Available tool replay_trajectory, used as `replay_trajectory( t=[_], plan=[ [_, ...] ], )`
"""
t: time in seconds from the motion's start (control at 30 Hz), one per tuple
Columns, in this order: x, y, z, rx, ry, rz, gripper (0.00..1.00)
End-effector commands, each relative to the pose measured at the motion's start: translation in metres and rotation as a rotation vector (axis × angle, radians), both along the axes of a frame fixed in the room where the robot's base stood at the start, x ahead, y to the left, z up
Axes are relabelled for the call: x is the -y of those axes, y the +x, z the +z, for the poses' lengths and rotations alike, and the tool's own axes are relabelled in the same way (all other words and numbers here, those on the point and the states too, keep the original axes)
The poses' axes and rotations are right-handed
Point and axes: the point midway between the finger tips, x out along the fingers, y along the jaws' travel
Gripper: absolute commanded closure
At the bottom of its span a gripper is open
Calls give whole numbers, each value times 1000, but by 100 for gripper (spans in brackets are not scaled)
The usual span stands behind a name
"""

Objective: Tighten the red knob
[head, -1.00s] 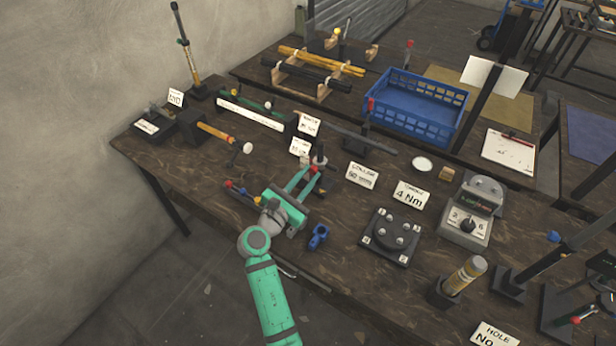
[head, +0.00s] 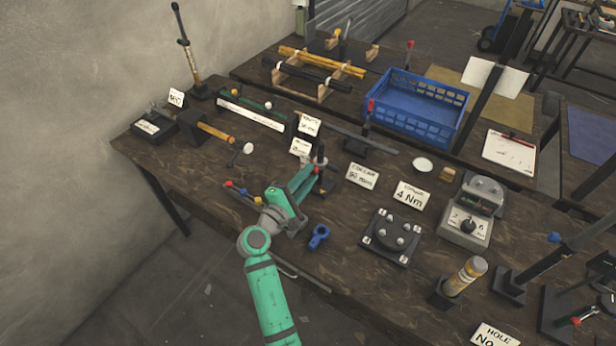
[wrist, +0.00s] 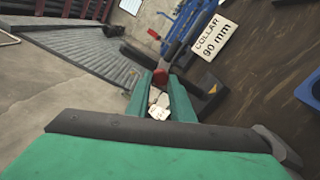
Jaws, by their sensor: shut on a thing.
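The red knob (wrist: 159,78) shows in the wrist view at the far end of my gripper's fingers. My gripper (wrist: 160,88) is shut on it, with one green finger on each side. In the head view my gripper (head: 316,172) reaches the small dark post fixture (head: 320,158) near the middle of the front bench. There the knob is mostly hidden by the fingers. A dark block (wrist: 206,92) with a yellow mark lies just right of the fingers in the wrist view.
The collar card (head: 362,175), reading 90 mm, stands right of the fixture. A blue clamp-like part (head: 319,236) lies close to my gripper's right. A torque card (head: 411,196) and a bolted plate (head: 391,236) are further right. A blue crate (head: 418,105) stands behind.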

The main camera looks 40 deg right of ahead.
Motion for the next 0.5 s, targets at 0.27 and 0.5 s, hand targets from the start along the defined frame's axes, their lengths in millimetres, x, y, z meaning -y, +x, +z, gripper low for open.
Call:
replay_trajectory(
  t=[0.27,0.5],
  plan=[
    [-1,0,0,230,95,0,100],
    [-1,0,1,388,162,0,100]
  ],
)
